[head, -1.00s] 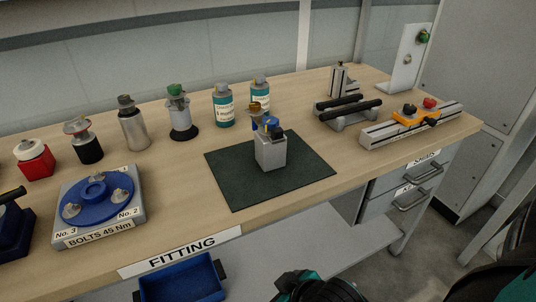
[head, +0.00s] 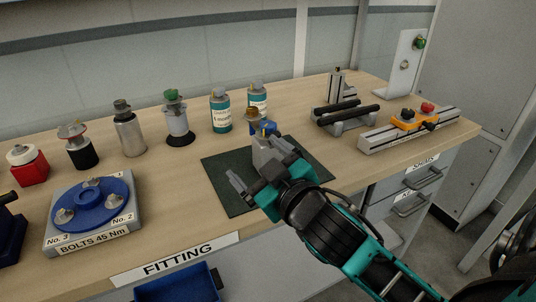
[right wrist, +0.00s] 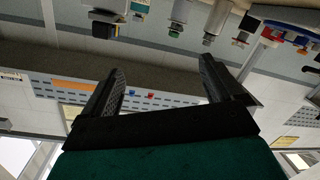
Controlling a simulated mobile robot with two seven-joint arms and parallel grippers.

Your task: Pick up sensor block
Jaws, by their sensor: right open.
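A grey block (head: 260,154) with blue and brass-coloured fittings on top stands upright on the dark green mat (head: 222,170); I take it for the sensor block. My right gripper (head: 252,163) is in front of it in the head view and hides its lower part. Its fingers are spread; I cannot tell whether they touch the block. My left gripper is not in view.
Left of the mat is a blue bolt plate (head: 93,203). Behind stand several fittings and two teal-labelled bottles (head: 220,112). To the right are a black-barred holder (head: 345,115) and a rail (head: 410,130) with an orange clamp. A blue bin (head: 180,287) hangs below the front edge.

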